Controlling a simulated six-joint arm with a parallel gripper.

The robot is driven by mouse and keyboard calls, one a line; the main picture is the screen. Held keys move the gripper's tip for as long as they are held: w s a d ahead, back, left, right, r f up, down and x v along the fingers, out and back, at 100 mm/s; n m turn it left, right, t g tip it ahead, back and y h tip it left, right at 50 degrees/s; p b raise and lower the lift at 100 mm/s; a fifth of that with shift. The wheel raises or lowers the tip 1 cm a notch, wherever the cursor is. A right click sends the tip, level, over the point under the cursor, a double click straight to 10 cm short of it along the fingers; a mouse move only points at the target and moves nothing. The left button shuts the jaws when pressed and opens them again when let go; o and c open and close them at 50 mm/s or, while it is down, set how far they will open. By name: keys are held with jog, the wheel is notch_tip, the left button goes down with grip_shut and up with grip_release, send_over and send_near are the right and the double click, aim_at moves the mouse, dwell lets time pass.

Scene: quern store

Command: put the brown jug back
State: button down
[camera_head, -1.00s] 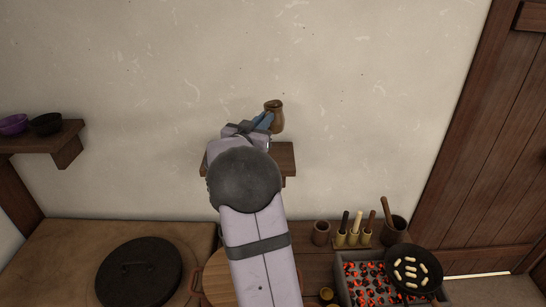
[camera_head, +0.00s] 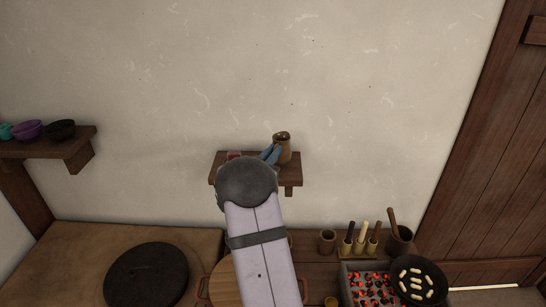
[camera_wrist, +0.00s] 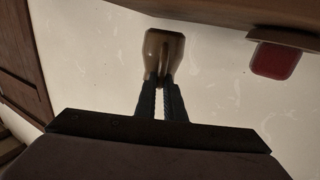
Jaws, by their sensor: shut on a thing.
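The brown jug (camera_head: 283,143) is upright at the right part of a small wall shelf (camera_head: 225,174) in the head view. My gripper (camera_head: 271,154) is shut on the jug's near left side, probably its handle. In the wrist view the jug (camera_wrist: 164,45) shows beyond my two dark fingers (camera_wrist: 160,88), which are close together on it. The shelf (camera_wrist: 200,12) crosses the top of that view, close to the jug. I cannot tell whether the jug's base touches the shelf. My arm hides part of the shelf.
A red thing (camera_head: 233,155) is on the left of the small shelf; it also shows in the wrist view (camera_wrist: 276,60). Bowls stand on the left shelf (camera_head: 60,148). Below are glowing coals (camera_head: 372,288), a pan (camera_head: 418,295), and tool holders (camera_head: 360,246). The wall above is bare.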

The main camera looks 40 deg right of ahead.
jog(key=shift+f, duration=1.1)
jog(key=shift+f, duration=0.2)
jog(key=c, duration=1.8)
grip_release()
jog(key=shift+c, duration=0.2)
jog(key=shift+r+p, duration=0.2)
jog(key=shift+p, duration=0.1)
jog(key=shift+a+f, duration=0.1)
jog(key=shift+a, duration=0.2)
jog(key=b+v, duration=0.4)
jog(key=v, duration=0.7)
jog(key=shift+a, duration=0.2)
